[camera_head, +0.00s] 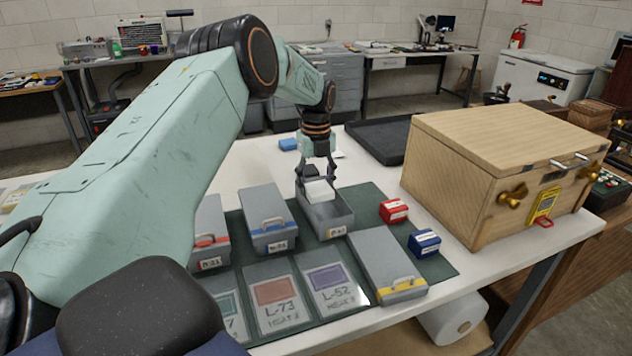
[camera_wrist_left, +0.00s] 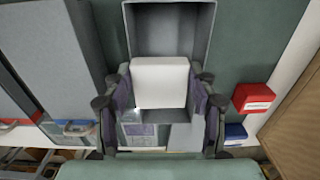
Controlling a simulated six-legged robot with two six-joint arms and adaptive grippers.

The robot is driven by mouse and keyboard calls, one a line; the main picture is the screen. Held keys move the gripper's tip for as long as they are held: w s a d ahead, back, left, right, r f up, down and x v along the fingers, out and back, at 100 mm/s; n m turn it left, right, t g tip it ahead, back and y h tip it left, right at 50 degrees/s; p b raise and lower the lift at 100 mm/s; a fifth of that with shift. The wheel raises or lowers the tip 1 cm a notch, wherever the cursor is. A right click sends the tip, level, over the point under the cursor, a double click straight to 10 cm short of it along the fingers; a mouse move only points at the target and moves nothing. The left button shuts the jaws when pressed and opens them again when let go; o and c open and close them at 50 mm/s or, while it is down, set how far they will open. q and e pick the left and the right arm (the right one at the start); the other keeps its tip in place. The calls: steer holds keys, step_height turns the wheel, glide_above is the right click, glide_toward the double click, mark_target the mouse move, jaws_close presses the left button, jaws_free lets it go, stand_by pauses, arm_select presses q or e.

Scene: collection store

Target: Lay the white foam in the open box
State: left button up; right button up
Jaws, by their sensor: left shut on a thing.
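The white foam (camera_head: 319,190) is a small pale block between the fingers of my left gripper (camera_head: 318,178). The gripper is shut on it, with a finger on each side, as the left wrist view shows the foam (camera_wrist_left: 160,82) between the fingers (camera_wrist_left: 161,105). The open grey box (camera_head: 333,218) stands on the green mat, its label facing the front. The foam is at the box's opening in the head view; I cannot tell whether it touches the box. In the left wrist view the box's grey inside (camera_wrist_left: 168,30) shows beyond the foam. My right gripper is not in view.
Closed grey boxes with red (camera_head: 209,225), blue (camera_head: 268,218) and yellow (camera_head: 388,266) bands stand around the open box. Small red (camera_head: 394,211) and blue (camera_head: 424,243) boxes lie right of it. A wooden chest (camera_head: 480,165) and a dark tray (camera_head: 382,138) stand farther right and behind.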

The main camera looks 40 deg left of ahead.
mark_target(322, 185)
arm_select(q)
steer(key=shift+w+d+r, duration=0.1)
steer(key=shift+w+d, duration=0.1)
steer(key=shift+d, duration=0.3)
steer(key=shift+w+d+r, duration=0.1)
steer(key=shift+w+d, duration=0.1)
steer(key=shift+d, duration=0.25)
steer(key=shift+s+a+f, duration=0.3)
steer(key=shift+a+f, duration=0.35)
steer(key=shift+a, duration=0.1)
steer(key=o, duration=0.5)
steer(key=shift+w+d+r, duration=0.15)
steer(key=shift+w+d, duration=0.05)
steer(key=shift+d, duration=0.4)
steer(key=shift+o, duration=1.2)
steer(key=shift+a, duration=0.15)
steer(key=shift+s+a, duration=0.1)
steer(key=shift+a, duration=0.25)
steer(key=shift+d+r, duration=0.15)
steer(key=shift+d, duration=0.1)
step_height(322, 185, up, 13)
steer(key=shift+p, duration=0.35)
